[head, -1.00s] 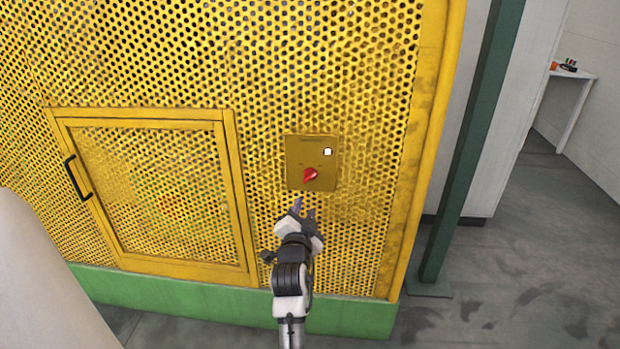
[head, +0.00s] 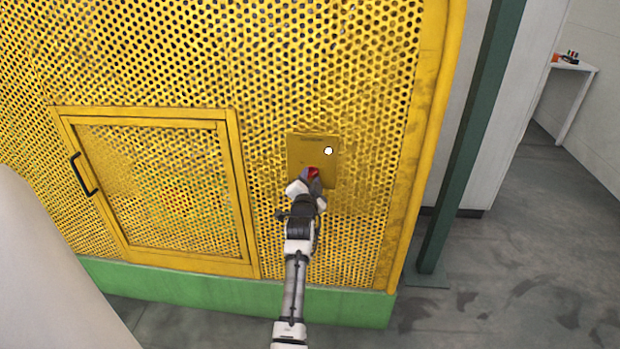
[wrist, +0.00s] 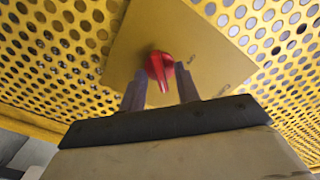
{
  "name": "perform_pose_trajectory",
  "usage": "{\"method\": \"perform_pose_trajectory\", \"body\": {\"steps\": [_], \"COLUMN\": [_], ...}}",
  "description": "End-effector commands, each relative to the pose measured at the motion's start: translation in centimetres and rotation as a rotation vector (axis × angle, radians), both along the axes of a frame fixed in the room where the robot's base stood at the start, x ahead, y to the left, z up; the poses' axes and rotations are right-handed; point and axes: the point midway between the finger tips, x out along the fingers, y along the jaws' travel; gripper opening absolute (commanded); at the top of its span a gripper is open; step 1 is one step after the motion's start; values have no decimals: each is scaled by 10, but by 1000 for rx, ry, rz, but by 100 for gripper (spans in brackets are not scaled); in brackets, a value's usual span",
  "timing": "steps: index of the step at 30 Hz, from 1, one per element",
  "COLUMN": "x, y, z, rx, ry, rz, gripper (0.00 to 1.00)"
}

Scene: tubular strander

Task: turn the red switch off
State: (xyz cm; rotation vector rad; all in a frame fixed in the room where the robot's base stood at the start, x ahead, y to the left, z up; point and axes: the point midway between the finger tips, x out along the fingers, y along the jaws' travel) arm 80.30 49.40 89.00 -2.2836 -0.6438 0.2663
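The red switch (head: 313,172) is a small rotary knob on a yellow plate (head: 306,150) fixed to the perforated yellow panel. In the head view my gripper (head: 312,182) is at the knob and covers its lower part. In the wrist view the red switch (wrist: 160,70) shows between the two fingers of my gripper (wrist: 160,92), its handle pointing down toward the palm. The fingers are apart, one on each side of the knob, with a visible gap on both sides. I cannot tell whether the tips reach past the knob's face.
A white round spot (head: 328,151) is on the plate above the switch. A framed mesh door (head: 245,225) with a black handle (head: 82,175) is to the left. A dark green post (head: 470,135) stands at the right. A small table (head: 575,68) is far right.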

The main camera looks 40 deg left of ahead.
Motion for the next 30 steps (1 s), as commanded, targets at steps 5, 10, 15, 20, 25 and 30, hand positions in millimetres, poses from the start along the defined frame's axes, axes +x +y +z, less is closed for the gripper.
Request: {"method": "perform_pose_trajectory", "body": {"steps": [5, 10, 15, 20, 25, 30], "x": [0, 0, 0, 0, 0, 1], "y": [0, 1, 0, 0, 0, 0], "z": [0, 0, 0, 0, -1, -3], "rx": [0, 0, 0, -1, -18, -75], "ry": [0, 0, 0, 0, -11, -45], "rz": [0, 0, 0, 1, 0, -1], "gripper": [32, 20, 0, 0, 0, 0]}}
